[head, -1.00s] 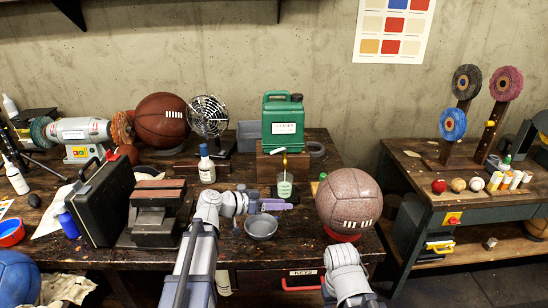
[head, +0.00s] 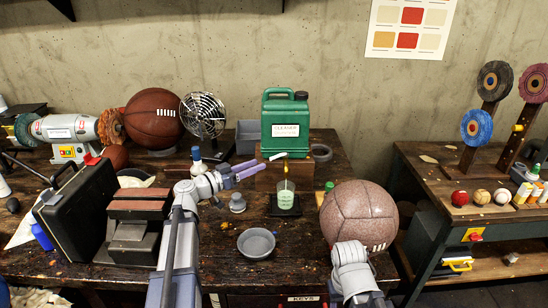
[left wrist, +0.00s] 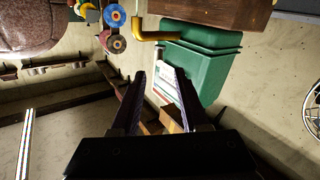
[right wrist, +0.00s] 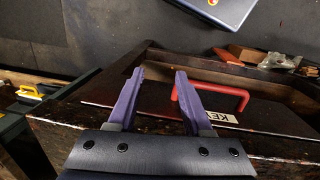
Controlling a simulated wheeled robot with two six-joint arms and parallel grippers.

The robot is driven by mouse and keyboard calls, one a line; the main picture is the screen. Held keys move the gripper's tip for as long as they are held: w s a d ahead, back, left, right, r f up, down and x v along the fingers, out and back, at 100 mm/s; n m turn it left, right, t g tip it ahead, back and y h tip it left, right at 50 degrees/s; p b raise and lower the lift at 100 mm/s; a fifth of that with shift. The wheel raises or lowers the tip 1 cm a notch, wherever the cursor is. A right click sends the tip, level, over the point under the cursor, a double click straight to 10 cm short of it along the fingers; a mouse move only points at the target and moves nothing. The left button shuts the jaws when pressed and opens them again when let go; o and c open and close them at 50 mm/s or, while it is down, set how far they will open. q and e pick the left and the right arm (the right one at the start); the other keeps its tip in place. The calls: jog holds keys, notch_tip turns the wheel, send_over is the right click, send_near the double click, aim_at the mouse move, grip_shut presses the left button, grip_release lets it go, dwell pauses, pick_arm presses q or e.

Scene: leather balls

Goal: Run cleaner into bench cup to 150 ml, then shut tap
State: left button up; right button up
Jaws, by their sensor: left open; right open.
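The green cleaner jug (head: 286,122) stands on a wooden block (head: 268,178) at the back of the bench. Its yellow tap (head: 285,170) has a pale lever (head: 278,156). A thin yellowish line drops from the tap toward the clear cup (head: 286,200), which holds pale green liquid; its marks are too small to read. My left gripper (head: 260,167) is open and empty, just left of the tap. The left wrist view shows the yellow tap (left wrist: 157,35) beyond its fingers. My right gripper (right wrist: 160,72) is open and empty, facing the bench's front; the head view does not show its fingers.
The cup stands on a dark pad (head: 285,210). A grey bowl (head: 256,244) lies in front, and a pale speckled ball (head: 358,218) sits right of it. A fan (head: 203,117) and a small bottle (head: 197,160) stand left. A red drawer handle (right wrist: 240,95) is near my right gripper.

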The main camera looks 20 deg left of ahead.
aim_at(273, 159)
pick_arm(q)
jog(key=x, duration=0.7)
jog(key=shift+w+d, duration=0.25)
jog(key=shift+w, duration=0.05)
grip_shut()
dwell(1.2)
